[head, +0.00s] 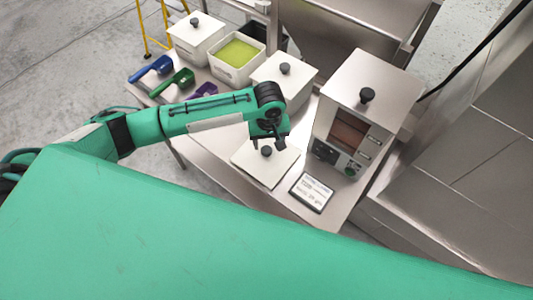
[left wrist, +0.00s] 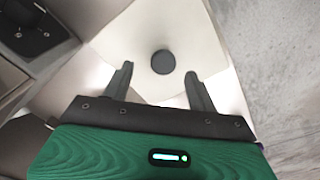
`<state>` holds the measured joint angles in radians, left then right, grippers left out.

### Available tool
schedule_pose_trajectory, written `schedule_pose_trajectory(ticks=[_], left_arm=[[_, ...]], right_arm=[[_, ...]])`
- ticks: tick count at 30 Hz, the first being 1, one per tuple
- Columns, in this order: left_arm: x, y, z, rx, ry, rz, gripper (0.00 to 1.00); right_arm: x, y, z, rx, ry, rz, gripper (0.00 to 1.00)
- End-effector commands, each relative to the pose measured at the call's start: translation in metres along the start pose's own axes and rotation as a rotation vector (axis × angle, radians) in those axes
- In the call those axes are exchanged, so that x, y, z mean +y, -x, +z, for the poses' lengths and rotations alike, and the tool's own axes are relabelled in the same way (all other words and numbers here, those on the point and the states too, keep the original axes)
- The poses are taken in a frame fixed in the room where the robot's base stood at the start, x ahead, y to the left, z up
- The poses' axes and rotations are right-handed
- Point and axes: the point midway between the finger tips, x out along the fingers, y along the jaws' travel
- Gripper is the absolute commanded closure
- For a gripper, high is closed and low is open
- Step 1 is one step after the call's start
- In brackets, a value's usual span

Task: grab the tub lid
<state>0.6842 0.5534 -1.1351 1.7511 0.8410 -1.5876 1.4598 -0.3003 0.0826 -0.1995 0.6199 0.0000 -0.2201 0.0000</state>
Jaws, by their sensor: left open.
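The tub lid (head: 259,173), a white square plate with a black round knob (head: 266,151), lies flat on the steel table in front of the scale-like machine. My left gripper (head: 267,143) is open just above the knob and partly covers the lid's far side. In the left wrist view the lid (left wrist: 150,30) shows from above. Its knob (left wrist: 163,62) lies between and slightly beyond the two open fingertips (left wrist: 158,74), with no contact visible. My right gripper is not in view.
A steel machine (head: 373,85) with a knobbed top stands right of the lid. A small sign (head: 311,192) lies near the table's front. Behind are lidded white tubs (head: 195,43) (head: 290,72), an open tub of green contents (head: 236,70), and blue, green and purple scoops (head: 177,80).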

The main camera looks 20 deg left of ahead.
Motion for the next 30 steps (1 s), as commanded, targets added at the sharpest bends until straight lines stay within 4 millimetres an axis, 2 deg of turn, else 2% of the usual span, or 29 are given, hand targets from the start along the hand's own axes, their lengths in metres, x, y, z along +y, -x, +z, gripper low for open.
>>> schedule_pose_trajectory(ticks=[7, 12, 20, 23, 28, 30], left_arm=[[-0.006, -0.026, -0.005, 0.0, 0.001, -0.004, 0.41], [-0.006, -0.048, -0.005, 0.001, 0.0, -0.002, 0.41], [-0.006, -0.053, -0.004, 0.001, -0.001, -0.001, 0.41], [-0.006, -0.053, -0.004, 0.001, -0.001, -0.001, 0.57], [-0.006, -0.053, -0.004, 0.001, -0.001, -0.001, 0.9], [-0.006, -0.052, -0.005, 0.001, -0.001, -0.001, 0.91]], right_arm=[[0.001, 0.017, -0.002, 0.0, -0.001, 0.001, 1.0], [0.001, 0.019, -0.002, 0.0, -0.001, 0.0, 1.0], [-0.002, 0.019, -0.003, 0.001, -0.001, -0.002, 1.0], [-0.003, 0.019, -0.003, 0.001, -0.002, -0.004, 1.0], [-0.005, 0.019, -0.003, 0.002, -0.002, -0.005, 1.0], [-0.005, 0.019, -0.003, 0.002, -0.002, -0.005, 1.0]])
